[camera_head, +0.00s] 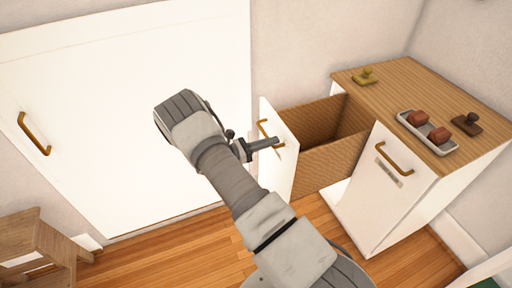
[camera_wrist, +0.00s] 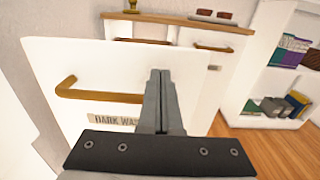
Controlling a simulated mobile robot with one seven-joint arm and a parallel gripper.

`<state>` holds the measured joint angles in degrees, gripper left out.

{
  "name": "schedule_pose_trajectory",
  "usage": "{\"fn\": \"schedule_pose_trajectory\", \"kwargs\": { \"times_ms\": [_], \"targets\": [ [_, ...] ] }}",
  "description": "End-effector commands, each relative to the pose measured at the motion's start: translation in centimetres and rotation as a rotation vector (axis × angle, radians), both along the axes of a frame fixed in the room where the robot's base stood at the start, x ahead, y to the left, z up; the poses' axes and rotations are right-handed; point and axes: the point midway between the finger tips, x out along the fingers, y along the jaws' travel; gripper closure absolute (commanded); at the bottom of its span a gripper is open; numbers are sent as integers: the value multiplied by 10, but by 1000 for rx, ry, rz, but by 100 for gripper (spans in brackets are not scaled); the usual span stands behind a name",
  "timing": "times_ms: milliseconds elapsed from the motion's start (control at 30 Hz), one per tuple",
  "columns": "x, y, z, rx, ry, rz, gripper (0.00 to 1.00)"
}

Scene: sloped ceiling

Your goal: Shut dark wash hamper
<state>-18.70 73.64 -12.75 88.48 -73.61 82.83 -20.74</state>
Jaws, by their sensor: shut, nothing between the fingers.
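The dark wash hamper is a pulled-out drawer with a white front (camera_head: 279,155) and a brown woven bin (camera_head: 325,128) behind it, standing open from the wooden-topped cabinet. In the wrist view its white front (camera_wrist: 190,65) carries a brass handle (camera_wrist: 98,92) and a label (camera_wrist: 112,119) reading "DARK WA", the rest hidden by my fingers. My gripper (camera_head: 277,142) is shut and empty, at the outer side of the front beside the handle. In the wrist view my gripper (camera_wrist: 160,75) overlaps the front right of the handle; I cannot tell whether it touches.
The cabinet top (camera_head: 399,84) holds a tray (camera_head: 427,132) with two brown items and two small stamp-like objects. A second hamper front (camera_head: 382,190) to the right is closed. A large white door (camera_head: 120,110) stands left; a wooden stool (camera_head: 38,250) is lower left. A shelf (camera_wrist: 255,60) stands right.

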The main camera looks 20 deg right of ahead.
Motion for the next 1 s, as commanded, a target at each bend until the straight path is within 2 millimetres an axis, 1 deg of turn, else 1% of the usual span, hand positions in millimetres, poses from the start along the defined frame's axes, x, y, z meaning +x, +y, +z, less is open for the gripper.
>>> {"fn": "schedule_pose_trajectory", "kwargs": {
  "times_ms": [33, 100, 200, 600, 733, 867, 967, 1000],
  "targets": [
    [0, -7, -1, 1, 0, -1, 100],
    [0, -13, -1, 1, 0, -2, 100],
    [1, -18, 0, 0, 0, 0, 100],
    [1, -20, 0, 0, -1, 0, 100],
    [1, -25, 0, -1, 0, -1, 100],
    [1, -39, 0, -1, 0, -3, 100],
    [1, -57, 0, -2, 0, -3, 100],
    [2, -66, 0, -2, 0, -2, 100]
  ]
}}
